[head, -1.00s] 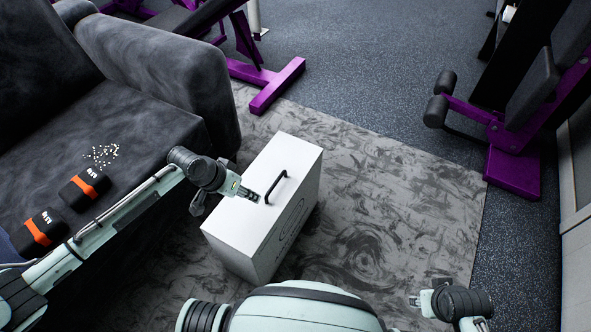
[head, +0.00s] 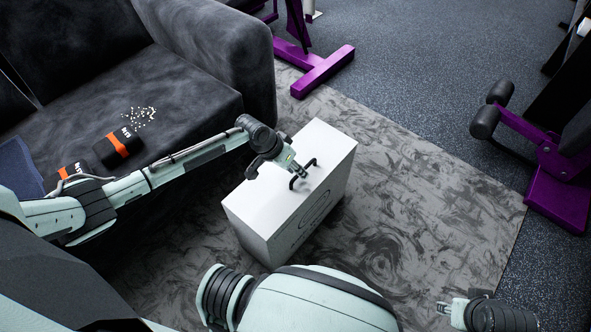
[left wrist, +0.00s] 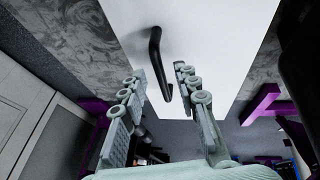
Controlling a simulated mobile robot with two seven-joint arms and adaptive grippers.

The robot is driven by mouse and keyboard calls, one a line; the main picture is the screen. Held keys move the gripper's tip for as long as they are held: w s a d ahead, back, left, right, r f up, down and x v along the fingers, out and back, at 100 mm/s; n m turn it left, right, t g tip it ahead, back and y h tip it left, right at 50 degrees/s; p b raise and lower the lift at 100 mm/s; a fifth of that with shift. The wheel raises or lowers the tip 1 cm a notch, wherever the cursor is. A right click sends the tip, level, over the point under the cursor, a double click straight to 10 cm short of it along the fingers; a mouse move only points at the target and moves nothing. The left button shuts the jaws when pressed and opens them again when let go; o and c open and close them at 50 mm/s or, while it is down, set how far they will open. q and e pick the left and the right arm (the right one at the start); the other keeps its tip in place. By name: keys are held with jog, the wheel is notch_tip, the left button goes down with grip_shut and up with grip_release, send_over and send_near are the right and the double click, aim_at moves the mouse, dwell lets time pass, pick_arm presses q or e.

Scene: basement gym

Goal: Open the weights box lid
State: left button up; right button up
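The white weights box (head: 258,212) stands on the patterned rug, with a black handle (head: 310,163) on its top lid. My left gripper (head: 301,172) is over the top of the box, at the handle. In the left wrist view, the fingers of my left gripper (left wrist: 157,78) are apart. The black handle (left wrist: 155,50) reaches into the gap between them there, and they are not closed on it. The lid (left wrist: 205,35) looks flat and shut. My right gripper (head: 446,308) is low at the right, away from the box; its finger opening is too small to judge.
A dark sofa (head: 190,85) stands left of the box, with black-and-orange packs (head: 118,146) and small white bits (head: 139,117) on its seat. Purple gym machines (head: 560,185) stand at the right and back. The rug (head: 420,210) right of the box is clear.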

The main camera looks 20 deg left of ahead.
pick_arm(q)
jog(key=shift+c, duration=1)
grip_shut()
pick_arm(e)
jog(key=shift+w+d, duration=0.1)
jog(key=shift+d, duration=0.2)
jog(key=shift+a, duration=0.35)
